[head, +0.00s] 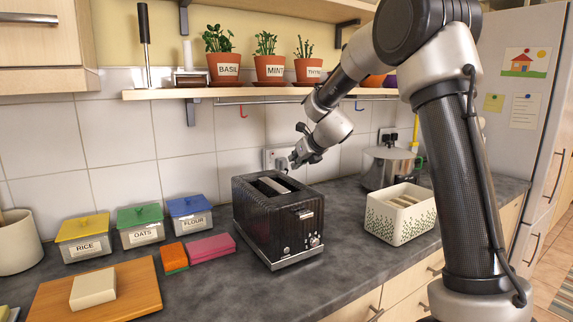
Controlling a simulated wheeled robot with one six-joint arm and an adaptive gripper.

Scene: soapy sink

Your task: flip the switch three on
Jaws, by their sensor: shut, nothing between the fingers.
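My gripper (294,162) is shut and empty. It is close to the tiled wall, above the back right of the black toaster. A pale wall plate (271,158) shows just left of my gripper and is partly hidden by it. I cannot tell whether my fingers touch the plate.
The toaster (278,225) stands below my gripper. A shelf (160,94) with potted herbs and a rail (262,102) run above. Lidded tubs (142,228) stand left.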

